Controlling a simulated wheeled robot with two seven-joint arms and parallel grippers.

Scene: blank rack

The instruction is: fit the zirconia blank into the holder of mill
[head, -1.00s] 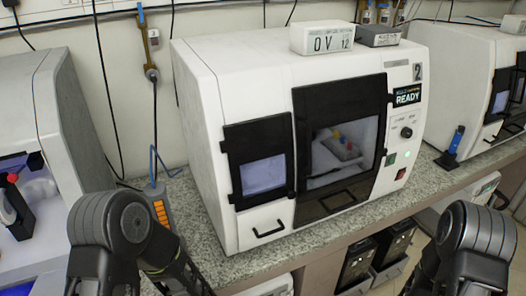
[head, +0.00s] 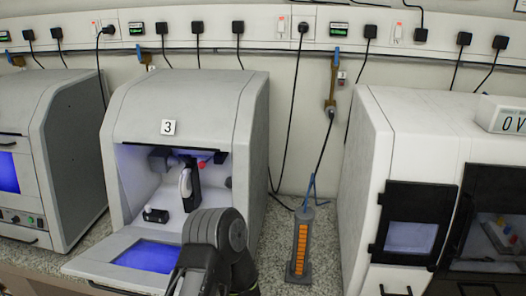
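A mill (head: 185,95) labelled 3 stands left of centre with its front open and a purple-blue light inside. In its chamber is a dark upright part with a pale curved piece (head: 186,182), perhaps the holder, and a red knob (head: 202,164) beside it. A small dark block with a pale knob (head: 155,215) sits on the chamber's left. I cannot make out a zirconia blank. A dark link of my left arm covers the chamber's lower right front.
A closed white mill (head: 390,130) stands at the right. Another grey machine (head: 60,130) stands at the far left. A grey device with orange slots (head: 301,245) is on the speckled counter (head: 270,262) between mills. Cables hang from wall sockets above.

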